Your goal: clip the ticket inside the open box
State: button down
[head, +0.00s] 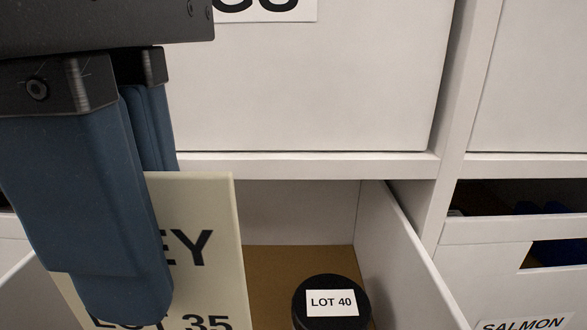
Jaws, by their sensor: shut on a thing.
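My gripper (145,215) is at the left of the head view, with its blue fingers pointing down. It is shut on a cream ticket (215,270) that hangs below and beside the fingers. The ticket's visible print reads "EY" and "LOT 35"; the rest is hidden behind the near finger. Behind the ticket is an open box (405,265) with pale walls and a brown floor. A jar with a black lid labelled "LOT 40" (331,302) stands inside it. The ticket covers the left part of the box, and I cannot tell how deep it is over it.
A closed white front (310,95) with a partly seen label is above the open box. An upright divider (448,110) stands to the right. Beyond it is a compartment with a dark gap and a "SALMON" label (522,324). Bare box floor shows left of the jar.

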jog(key=shift+f+b, duration=0.1)
jog(key=shift+b, duration=0.3)
notch_tip(320, 180, down, 4)
jog(key=b, duration=0.4)
jog(key=shift+f+b, duration=1.9)
jog(key=shift+f, duration=0.1)
jog(key=c, duration=1.2)
grip_release()
jog(key=shift+r, duration=0.1)
jog(key=shift+r+p, duration=1.65)
jog(key=shift+r, duration=1.35)
